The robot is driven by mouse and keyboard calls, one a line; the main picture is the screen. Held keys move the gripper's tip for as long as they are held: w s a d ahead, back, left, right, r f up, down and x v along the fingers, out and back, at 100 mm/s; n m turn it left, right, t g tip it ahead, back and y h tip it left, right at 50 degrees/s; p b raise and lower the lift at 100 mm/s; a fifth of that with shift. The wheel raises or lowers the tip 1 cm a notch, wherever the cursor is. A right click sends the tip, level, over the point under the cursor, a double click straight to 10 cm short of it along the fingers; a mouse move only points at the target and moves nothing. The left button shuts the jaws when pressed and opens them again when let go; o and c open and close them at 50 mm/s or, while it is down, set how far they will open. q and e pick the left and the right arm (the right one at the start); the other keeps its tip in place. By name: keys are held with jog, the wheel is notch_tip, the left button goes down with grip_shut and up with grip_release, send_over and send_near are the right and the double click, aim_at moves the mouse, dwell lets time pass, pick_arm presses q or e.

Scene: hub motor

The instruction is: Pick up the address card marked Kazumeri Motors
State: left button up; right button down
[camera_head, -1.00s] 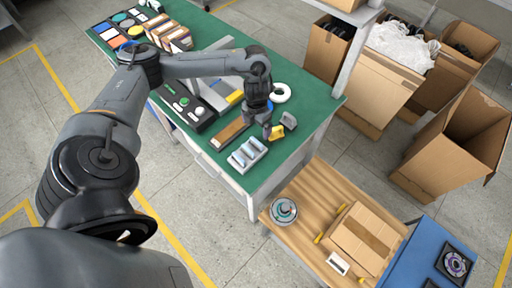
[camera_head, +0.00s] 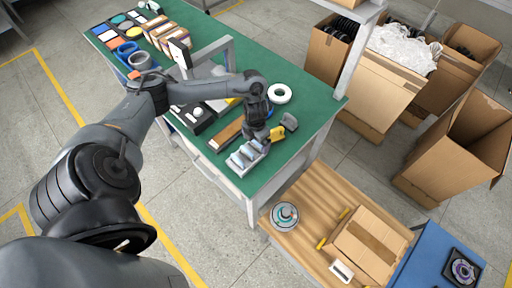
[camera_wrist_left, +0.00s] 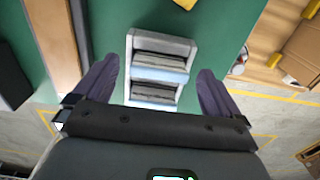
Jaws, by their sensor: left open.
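A grey slotted rack (camera_head: 240,163) sits near the front edge of the green workbench. In the left wrist view the rack (camera_wrist_left: 160,88) has two visible slots with dark and pale flat pieces, perhaps cards. No lettering is readable, so I cannot tell which piece is marked Kazumeri Motors. My left gripper (camera_head: 256,146) is at the rack and partly covers it in the head view. Its fingers (camera_wrist_left: 158,82) are open, one on each side of the rack in the wrist view, with nothing gripped. My right gripper is not in view.
A wooden block (camera_head: 227,133), a yellow item (camera_head: 277,134), a grey part (camera_head: 290,122) and a white ring (camera_head: 280,93) lie close by. A wooden surface with a closed carton (camera_head: 368,245) stands in front. Open boxes (camera_head: 455,150) stand at right.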

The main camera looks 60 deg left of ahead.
pick_arm(q)
jog(key=shift+f, duration=0.15)
jog(key=c, duration=1.1)
